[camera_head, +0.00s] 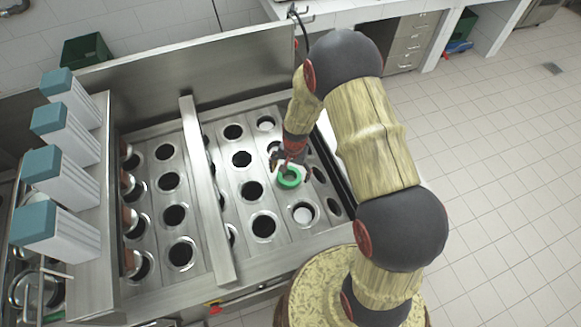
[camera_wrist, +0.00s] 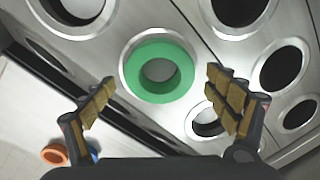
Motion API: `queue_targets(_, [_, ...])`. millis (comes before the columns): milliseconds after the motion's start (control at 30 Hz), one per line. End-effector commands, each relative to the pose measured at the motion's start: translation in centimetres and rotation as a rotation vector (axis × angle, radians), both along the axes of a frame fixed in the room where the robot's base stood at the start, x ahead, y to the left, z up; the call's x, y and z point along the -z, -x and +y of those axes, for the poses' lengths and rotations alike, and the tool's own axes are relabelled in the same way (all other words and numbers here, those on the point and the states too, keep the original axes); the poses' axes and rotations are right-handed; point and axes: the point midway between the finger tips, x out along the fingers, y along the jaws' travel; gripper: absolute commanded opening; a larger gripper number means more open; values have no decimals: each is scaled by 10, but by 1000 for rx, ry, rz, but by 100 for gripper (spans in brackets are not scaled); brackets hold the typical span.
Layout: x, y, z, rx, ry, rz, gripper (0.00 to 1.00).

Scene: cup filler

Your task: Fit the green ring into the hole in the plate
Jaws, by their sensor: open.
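The green ring (camera_head: 288,178) lies at one of the holes of the metal plate (camera_head: 283,229), in the column below my gripper. In the wrist view the green ring (camera_wrist: 158,72) sits over a metal-rimmed hole, roughly concentric with it, its rim showing at the upper left. How deep it sits cannot be told. My gripper (camera_head: 291,172) is open just above the ring. In the wrist view the two fingers (camera_wrist: 157,98) are spread wide to the left and right of the ring and do not touch it.
Other round holes surround it, such as a dark one (camera_head: 252,191) and one with a white inside (camera_head: 303,213). A metal bar (camera_head: 207,190) crosses the plate at left. Tall white boxes with teal tops (camera_head: 72,178) stand further left.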

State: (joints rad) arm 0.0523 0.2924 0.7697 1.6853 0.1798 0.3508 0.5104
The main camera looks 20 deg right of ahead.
Motion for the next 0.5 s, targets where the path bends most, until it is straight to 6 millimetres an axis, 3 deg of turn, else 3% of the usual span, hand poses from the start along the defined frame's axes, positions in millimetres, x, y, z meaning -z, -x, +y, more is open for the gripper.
queue_targets(167, [10, -1, 0, -1, 1, -1, 88])
queue_targets(500, [10, -1, 0, 0, 1, -1, 84])
